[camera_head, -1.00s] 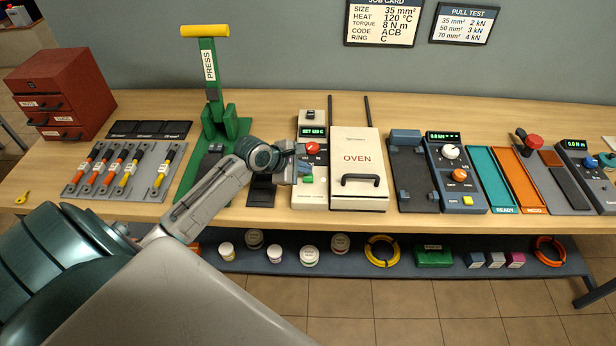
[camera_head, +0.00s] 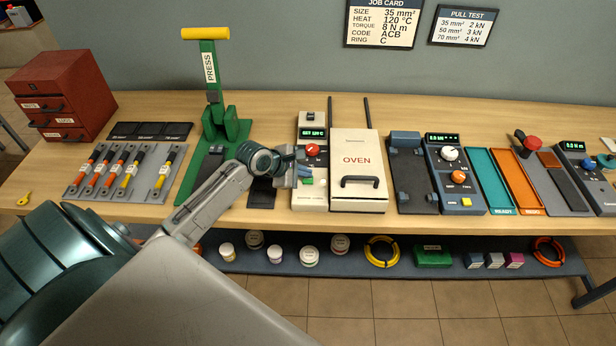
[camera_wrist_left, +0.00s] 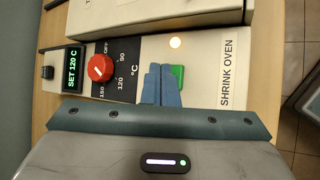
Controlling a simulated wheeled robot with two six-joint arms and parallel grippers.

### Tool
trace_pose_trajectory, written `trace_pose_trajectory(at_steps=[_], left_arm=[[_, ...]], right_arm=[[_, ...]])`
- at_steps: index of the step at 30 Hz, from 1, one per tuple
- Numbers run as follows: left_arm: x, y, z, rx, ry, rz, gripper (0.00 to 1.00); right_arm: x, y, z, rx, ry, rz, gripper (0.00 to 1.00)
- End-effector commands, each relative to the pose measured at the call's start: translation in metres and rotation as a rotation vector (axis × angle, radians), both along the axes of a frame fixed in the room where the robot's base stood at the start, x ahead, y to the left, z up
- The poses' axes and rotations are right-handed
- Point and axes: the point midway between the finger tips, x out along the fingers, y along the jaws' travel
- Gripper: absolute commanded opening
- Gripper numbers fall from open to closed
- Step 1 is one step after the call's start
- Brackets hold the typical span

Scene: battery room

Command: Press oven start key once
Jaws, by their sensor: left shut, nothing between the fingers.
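The shrink oven (camera_head: 357,196) stands on the bench, with a cream control panel (camera_head: 310,200) on its left side. The green start key (camera_head: 307,182) is on that panel; it also shows in the left wrist view (camera_wrist_left: 179,77), partly hidden by my fingers. My left gripper (camera_head: 305,173) is shut and empty, its blue fingertips (camera_wrist_left: 162,84) right beside and over the edge of the green key. I cannot tell whether they touch it. The red dial (camera_wrist_left: 100,68) points near 120, and the display (camera_wrist_left: 73,68) reads SET 120 C. My right gripper is not in view.
A green press (camera_head: 215,130) stands left of my gripper, with a rack of colored tools (camera_head: 125,172) beyond it. A crimp-like station with a display (camera_head: 455,175) is right of the oven. A pale round lamp (camera_wrist_left: 175,43) sits near the key.

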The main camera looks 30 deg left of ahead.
Motion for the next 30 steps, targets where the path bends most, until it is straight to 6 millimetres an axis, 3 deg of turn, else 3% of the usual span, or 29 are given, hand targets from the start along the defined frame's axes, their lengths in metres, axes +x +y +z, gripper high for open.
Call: trace_pose_trajectory(at_steps=[30], left_arm=[[0.0,-0.0001,-0.0082,-0.001,0.001,0.0,0.0]], right_arm=[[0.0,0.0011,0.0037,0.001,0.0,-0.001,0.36]])
